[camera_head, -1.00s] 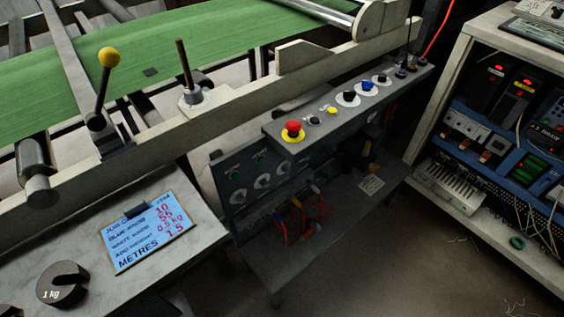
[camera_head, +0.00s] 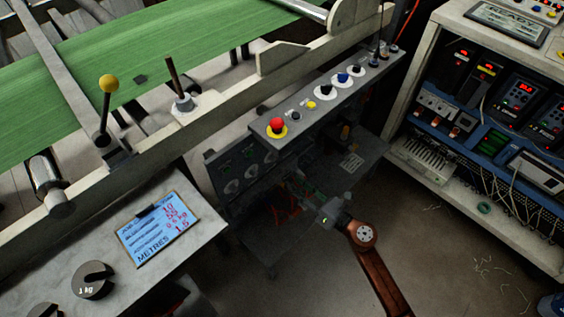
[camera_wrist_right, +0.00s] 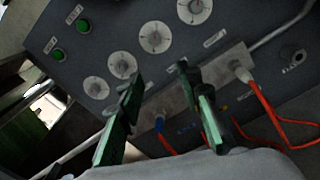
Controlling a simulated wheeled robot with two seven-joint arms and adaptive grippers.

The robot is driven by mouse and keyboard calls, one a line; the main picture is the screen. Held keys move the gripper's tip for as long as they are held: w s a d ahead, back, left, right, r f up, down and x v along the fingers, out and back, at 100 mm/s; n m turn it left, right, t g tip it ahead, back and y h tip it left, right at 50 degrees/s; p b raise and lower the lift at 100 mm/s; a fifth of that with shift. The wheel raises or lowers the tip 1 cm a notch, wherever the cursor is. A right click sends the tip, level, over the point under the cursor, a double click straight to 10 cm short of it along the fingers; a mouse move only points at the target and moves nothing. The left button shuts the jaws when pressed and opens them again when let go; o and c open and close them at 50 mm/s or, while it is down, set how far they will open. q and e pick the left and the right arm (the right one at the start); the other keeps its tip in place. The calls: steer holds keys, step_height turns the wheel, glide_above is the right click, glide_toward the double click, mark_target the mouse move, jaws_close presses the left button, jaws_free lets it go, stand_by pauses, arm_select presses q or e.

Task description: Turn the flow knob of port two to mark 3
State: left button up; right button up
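Several white round dials with knobs sit in a row on a dark panel; one dial (camera_head: 232,187) shows in the head view, and a larger one (camera_wrist_right: 154,37) in the right wrist view. The label beside each dial is too small to read, so I cannot tell which is port two or its setting. My right gripper (camera_head: 298,188) is in front of the panel, low and to the right of the dials. In the right wrist view its two green fingers (camera_wrist_right: 160,88) are apart with nothing between them, below the dials. My left gripper is not in view.
Green indicator buttons (camera_wrist_right: 57,54) sit beside the dials. Orange cables (camera_wrist_right: 270,112) plug in below them, near the fingers. A ledge with a red emergency button (camera_head: 277,126) overhangs the panel.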

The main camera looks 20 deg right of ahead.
mark_target(275, 160)
steer(key=w+r, duration=0.1)
steer(key=w, duration=0.2)
steer(key=w+a+n+b, duration=0.1)
steer(key=w, duration=0.2)
steer(key=w+a+r+n, duration=0.1)
steer(key=w, duration=0.1)
steer(key=shift+w+a+r, duration=0.15)
steer(key=shift+w+r, duration=0.15)
steer(key=shift+w, duration=0.1)
steer(key=shift+w+a+r, duration=0.1)
steer(key=shift+w+a, duration=0.1)
steer(key=shift+w, duration=0.25)
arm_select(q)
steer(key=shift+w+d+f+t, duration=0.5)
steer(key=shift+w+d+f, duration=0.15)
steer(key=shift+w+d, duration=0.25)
arm_select(e)
jaws_close()
